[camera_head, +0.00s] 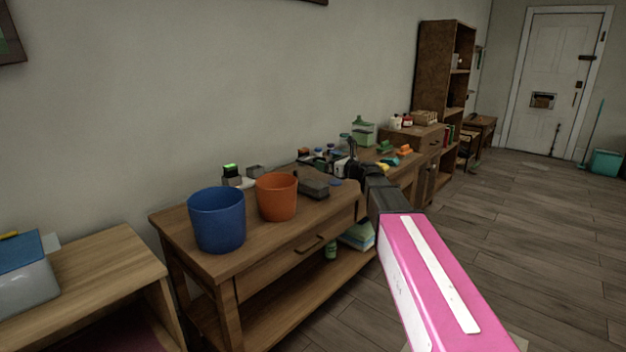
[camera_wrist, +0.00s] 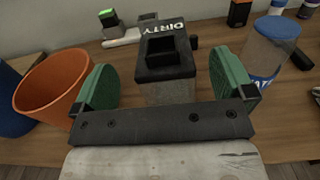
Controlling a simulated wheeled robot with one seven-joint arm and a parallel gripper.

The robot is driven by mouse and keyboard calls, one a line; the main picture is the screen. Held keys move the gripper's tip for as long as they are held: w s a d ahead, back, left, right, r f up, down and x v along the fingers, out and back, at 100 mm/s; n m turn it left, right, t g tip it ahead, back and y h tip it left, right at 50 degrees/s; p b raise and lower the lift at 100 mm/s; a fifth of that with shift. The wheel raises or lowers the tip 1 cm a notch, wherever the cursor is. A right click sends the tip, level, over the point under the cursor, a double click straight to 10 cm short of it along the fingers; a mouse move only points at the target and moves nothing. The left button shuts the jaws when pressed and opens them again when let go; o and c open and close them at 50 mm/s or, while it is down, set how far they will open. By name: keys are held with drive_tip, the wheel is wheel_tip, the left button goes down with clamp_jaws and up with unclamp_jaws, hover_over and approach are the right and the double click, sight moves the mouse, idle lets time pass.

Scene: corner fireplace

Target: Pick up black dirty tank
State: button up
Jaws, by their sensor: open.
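The black dirty tank (camera_wrist: 166,60) stands on the wooden table, seen in the wrist view with white "DIRTY" lettering on its black top and a greyish body below. My gripper (camera_wrist: 167,82) is open, with its two green finger pads apart. The tank shows between and a little beyond the pads, and I cannot tell whether either touches it. In the head view my gripper (camera_head: 350,165) is small and dark above the right part of the table, partly hidden by my arm.
An orange bucket (camera_head: 277,196) and a blue bucket (camera_head: 217,220) stand on the table (camera_head: 262,244), left of the tank. A clear container with a blue band (camera_wrist: 268,50) stands close to the right pad. Several small items crowd the back.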

sight(313, 176)
drive_tip(key=shift+f+x, duration=0.2)
drive_tip(key=shift+x, duration=1.15)
drive_tip(key=shift+f+x, duration=0.2)
drive_tip(key=shift+x, duration=1.15)
drive_tip(key=shift+d, duration=0.1)
drive_tip(key=c, duration=1.4)
